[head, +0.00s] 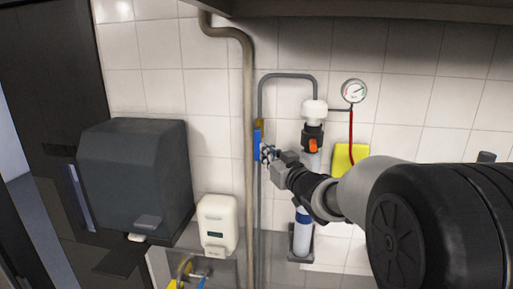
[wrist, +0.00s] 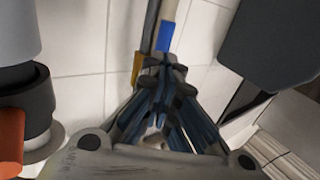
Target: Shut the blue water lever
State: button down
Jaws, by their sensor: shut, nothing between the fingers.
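The blue water lever (head: 257,142) lies along the thin grey pipe on the tiled wall, lined up with it, with a brass-coloured valve part at its top. In the wrist view the lever (wrist: 166,36) shows just beyond my fingertips, with the brass part (wrist: 137,68) beside them. My gripper (head: 267,154) is shut and empty, close to the lever's lower right side. It also fills the lower middle of the wrist view (wrist: 165,68). I cannot tell whether the fingers touch the lever.
A water filter (head: 303,232) with an orange handle (head: 312,145) and a pressure gauge (head: 354,91) are right of the lever. A thick beige pipe (head: 248,90) runs just left. A dark dispenser (head: 138,175) and a white soap dispenser (head: 217,224) hang further left.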

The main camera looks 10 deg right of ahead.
aim_at(257, 154)
jog(key=shift+p+x, duration=0.3)
jog(key=shift+x, duration=1.15)
jog(key=shift+a+f+b, duration=0.1)
jog(key=shift+f+b, duration=0.05)
jog(key=shift+b, duration=0.5)
jog(key=shift+a+f+m+t+b, duration=0.1)
jog(key=shift+a+m+t+b, duration=0.2)
jog(key=shift+m+t+b, duration=1)
jog(key=b, duration=0.3)
jog(key=a+m+b, duration=0.1)
jog(key=b, duration=0.1)
jog(key=shift+w+f+m+b, duration=0.2)
jog(key=shift+f+m+b, duration=0.1)
jog(key=shift+f+b, duration=0.1)
jog(key=a+r+m+t+h+b, duration=0.1)
jog(key=m+h+b, duration=0.2)
jog(key=m+b, duration=0.2)
jog(key=w+a+r+m+t+h+b, duration=0.1)
jog(key=m+h+b, duration=0.3)
jog(key=m+b, duration=0.2)
jog(key=a+r+m+t+h+b, duration=0.1)
jog(key=a+m+t+h+b, duration=0.1)
jog(key=m+h+b, duration=0.2)
jog(key=shift+w+m+b, duration=0.2)
jog(key=shift+m+b, duration=0.9)
jog(key=shift+m, duration=0.5)
jog(key=shift+f, duration=0.1)
